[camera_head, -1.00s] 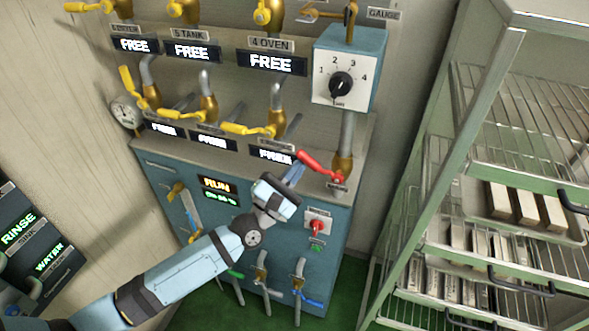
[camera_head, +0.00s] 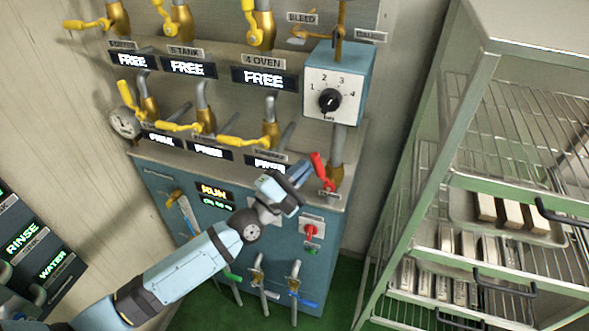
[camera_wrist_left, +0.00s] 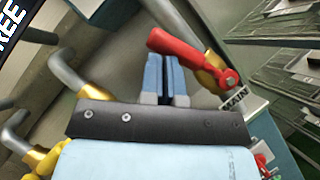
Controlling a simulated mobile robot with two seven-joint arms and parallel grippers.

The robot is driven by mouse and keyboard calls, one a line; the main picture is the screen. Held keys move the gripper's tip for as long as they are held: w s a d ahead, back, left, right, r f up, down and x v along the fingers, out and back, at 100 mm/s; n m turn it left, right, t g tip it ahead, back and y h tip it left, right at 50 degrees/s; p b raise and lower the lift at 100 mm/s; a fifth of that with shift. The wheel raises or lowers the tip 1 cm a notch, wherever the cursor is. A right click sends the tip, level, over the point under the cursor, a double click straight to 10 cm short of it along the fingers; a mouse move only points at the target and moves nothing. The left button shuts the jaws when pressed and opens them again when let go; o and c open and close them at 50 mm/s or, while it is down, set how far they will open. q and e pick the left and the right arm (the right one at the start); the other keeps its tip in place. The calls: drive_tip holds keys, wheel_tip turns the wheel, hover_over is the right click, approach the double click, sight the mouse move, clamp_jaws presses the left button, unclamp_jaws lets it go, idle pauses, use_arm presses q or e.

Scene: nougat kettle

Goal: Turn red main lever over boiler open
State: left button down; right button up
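The red main lever (camera_head: 321,171) is on a brass valve at the right end of the blue boiler cabinet's (camera_head: 330,222) top. Its handle points up and slightly left from its pivot. In the left wrist view the red lever (camera_wrist_left: 186,52) slants across in front of my fingers, with a "MAIN" tag (camera_wrist_left: 236,98) by its pivot. My left gripper (camera_head: 303,168) is just left of the handle. Its two blue fingers (camera_wrist_left: 165,62) are side by side, shut with nothing between them, tips at the handle's side; contact is hard to tell. My right gripper is out of view.
A dial box (camera_head: 340,85) stands above the lever. Yellow levers (camera_head: 242,141) and "FREE" displays (camera_head: 265,77) line the panel to the left. A small red switch (camera_head: 311,230) is below. A metal rack (camera_head: 440,130) with trays stands at the right.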

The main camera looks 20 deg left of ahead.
use_arm(q)
drive_tip(key=shift+d+r+p, duration=0.2)
drive_tip(key=shift+d+r, duration=0.25)
drive_tip(key=shift+d, duration=0.25)
drive_tip(key=shift+d+r+p, duration=0.15)
drive_tip(key=shift+d+r, duration=0.3)
drive_tip(key=shift+d, duration=0.2)
